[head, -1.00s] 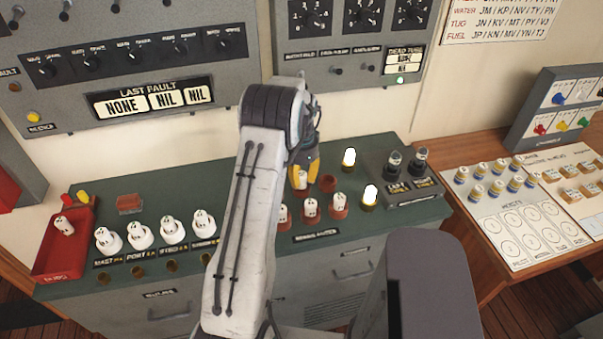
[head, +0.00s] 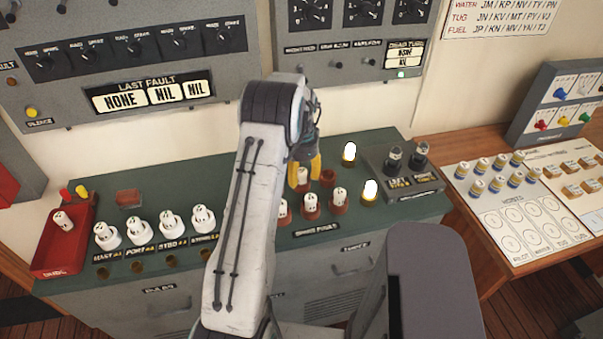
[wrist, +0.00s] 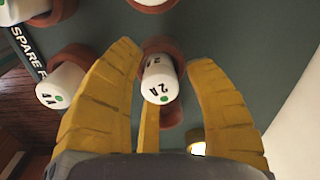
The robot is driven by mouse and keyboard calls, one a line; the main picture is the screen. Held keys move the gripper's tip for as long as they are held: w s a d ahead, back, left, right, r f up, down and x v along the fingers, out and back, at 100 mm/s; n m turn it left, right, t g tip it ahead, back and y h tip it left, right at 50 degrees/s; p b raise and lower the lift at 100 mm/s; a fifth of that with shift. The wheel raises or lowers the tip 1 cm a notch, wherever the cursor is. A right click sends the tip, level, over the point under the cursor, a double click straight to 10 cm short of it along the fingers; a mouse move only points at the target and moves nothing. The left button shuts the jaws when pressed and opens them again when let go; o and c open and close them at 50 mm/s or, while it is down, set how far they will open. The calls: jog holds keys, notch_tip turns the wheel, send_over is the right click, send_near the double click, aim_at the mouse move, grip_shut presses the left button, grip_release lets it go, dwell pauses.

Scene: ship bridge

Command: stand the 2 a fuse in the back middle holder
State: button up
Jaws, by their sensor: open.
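The white 2 A fuse (wrist: 161,82), with a green dot on its top, appears to stand in a brown round holder (wrist: 160,45) in the wrist view. In the head view the fuse (head: 302,176) shows as a small white piece between the yellow fingers. My gripper (head: 303,172) is over the rear part of the green bench. In the wrist view its yellow fingers (wrist: 165,110) are spread around the fuse, with visible gaps on both sides. The lower part of the fuse is hidden, so how deep it sits cannot be told.
An empty brown holder (head: 328,178) is just right of my gripper. A front row of fuses (head: 311,203) stands close by. Two lit white lamps (head: 349,154) are to the right. White bulbs (head: 139,232) and a red tray (head: 62,240) are at the left.

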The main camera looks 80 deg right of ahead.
aim_at(302, 170)
jog(key=shift+r+p, duration=0.4)
jog(key=shift+r, duration=0.15)
notch_tip(302, 170, up, 2)
jog(key=shift+r+b, duration=0.1)
jog(key=shift+b, duration=0.55)
jog(key=shift+r+b, duration=0.2)
jog(key=shift+b, duration=0.6)
notch_tip(302, 170, up, 7)
jog(key=b, duration=0.4)
jog(key=shift+r, duration=0.95)
jog(key=shift+a, duration=0.1)
